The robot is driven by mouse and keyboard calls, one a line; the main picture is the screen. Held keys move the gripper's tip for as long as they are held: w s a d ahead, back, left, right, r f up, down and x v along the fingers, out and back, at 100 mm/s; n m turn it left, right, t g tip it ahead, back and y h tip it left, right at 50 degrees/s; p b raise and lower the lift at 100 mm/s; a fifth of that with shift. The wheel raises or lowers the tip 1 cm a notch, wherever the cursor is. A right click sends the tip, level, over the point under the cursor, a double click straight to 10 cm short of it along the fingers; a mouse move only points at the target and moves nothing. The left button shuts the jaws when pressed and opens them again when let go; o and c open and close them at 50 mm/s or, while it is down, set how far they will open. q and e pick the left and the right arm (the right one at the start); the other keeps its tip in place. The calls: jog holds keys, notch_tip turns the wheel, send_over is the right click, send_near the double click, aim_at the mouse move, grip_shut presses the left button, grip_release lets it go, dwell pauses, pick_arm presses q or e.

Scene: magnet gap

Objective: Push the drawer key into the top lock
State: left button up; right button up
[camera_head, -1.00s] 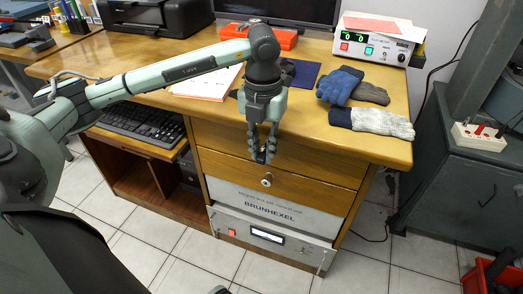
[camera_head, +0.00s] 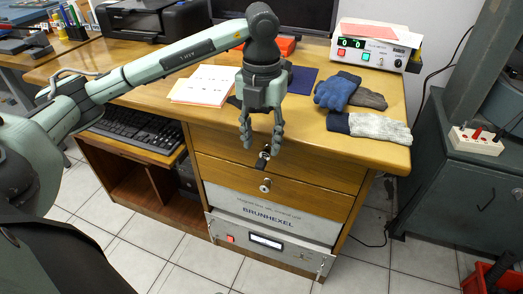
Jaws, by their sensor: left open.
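The drawer key (camera_head: 262,162) has a dark head and sits at the top lock (camera_head: 266,151) on the front of the upper wooden drawer. I cannot tell how deep it is in the lock. My left gripper (camera_head: 262,142) is open, its fingers pointing down, just above and in front of the key. The fingers look apart from the key. A second lock (camera_head: 265,186), round and silver, shows on the lower wooden drawer with no key in it. My right gripper is not in view.
Gloves (camera_head: 368,125) lie on the desk top (camera_head: 310,130) to the right, near its front edge. Papers (camera_head: 205,84) lie to the left of my gripper. A power supply (camera_head: 371,50) stands at the back right. The floor before the drawers is clear.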

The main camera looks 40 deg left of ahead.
aim_at(261, 161)
pick_arm(q)
notch_tip(261, 161, up, 8)
jog(key=shift+f, duration=0.15)
dwell(0.6)
